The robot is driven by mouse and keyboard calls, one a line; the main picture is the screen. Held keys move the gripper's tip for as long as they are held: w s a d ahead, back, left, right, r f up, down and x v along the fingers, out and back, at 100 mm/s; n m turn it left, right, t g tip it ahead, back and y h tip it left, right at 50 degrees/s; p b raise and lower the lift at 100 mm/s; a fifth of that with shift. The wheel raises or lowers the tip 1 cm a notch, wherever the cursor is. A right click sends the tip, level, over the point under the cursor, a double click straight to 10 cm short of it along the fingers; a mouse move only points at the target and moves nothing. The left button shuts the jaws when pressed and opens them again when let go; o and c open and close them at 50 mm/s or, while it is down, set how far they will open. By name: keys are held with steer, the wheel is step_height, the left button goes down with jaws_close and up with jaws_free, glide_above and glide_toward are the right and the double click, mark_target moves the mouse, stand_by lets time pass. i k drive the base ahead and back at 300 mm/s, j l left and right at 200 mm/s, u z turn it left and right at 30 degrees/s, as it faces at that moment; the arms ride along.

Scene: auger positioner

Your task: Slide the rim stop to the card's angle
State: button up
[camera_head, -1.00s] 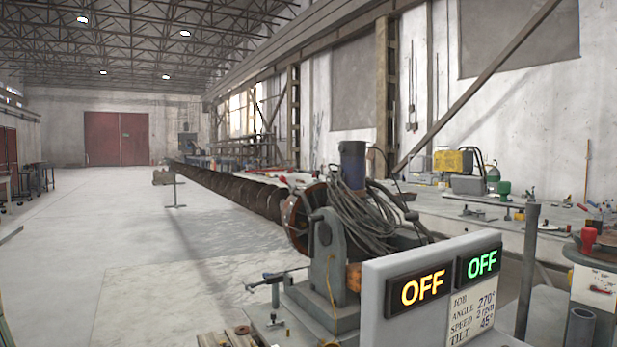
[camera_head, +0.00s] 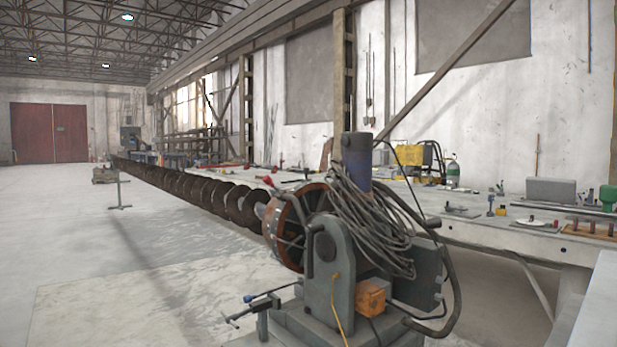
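The auger positioner (camera_head: 330,262) stands at centre right in the head view, a grey stand with a dark blue cylinder (camera_head: 356,162) and coiled cables on top. Its round rusty rim (camera_head: 283,228) faces the long auger (camera_head: 190,187), which runs off to the back left. A clamp-like bar with a blue part (camera_head: 262,300) stands low in front of the rim; I cannot tell whether it is the rim stop. The job card is not in view now. My gripper is not in view.
A long workbench (camera_head: 470,221) with tools, a yellow machine (camera_head: 424,158) and a green bottle (camera_head: 452,173) runs along the right wall. A pale panel (camera_head: 597,310) cuts into the lower right corner.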

mark_target(306, 171)
steer(key=i+j, duration=0.4)
steer(key=j, duration=0.25)
steer(key=i+j+z, duration=0.15)
steer(key=i+j, duration=0.15)
steer(key=i+j+z, duration=0.15)
steer(key=j, duration=0.35)
steer(key=i+j+z, duration=0.1)
steer(key=i+j, duration=0.25)
steer(key=i+j+z, duration=0.15)
steer(key=j, duration=0.4)
steer(key=i+j+z, duration=0.15)
steer(key=j, duration=0.35)
steer(key=i+j+z, duration=0.15)
steer(key=i+j, duration=0.15)
steer(key=j, duration=0.25)
steer(key=i+j+z, duration=0.15)
steer(key=j, duration=0.35)
steer(key=i+j+z, duration=0.1)
steer(key=j, duration=0.45)
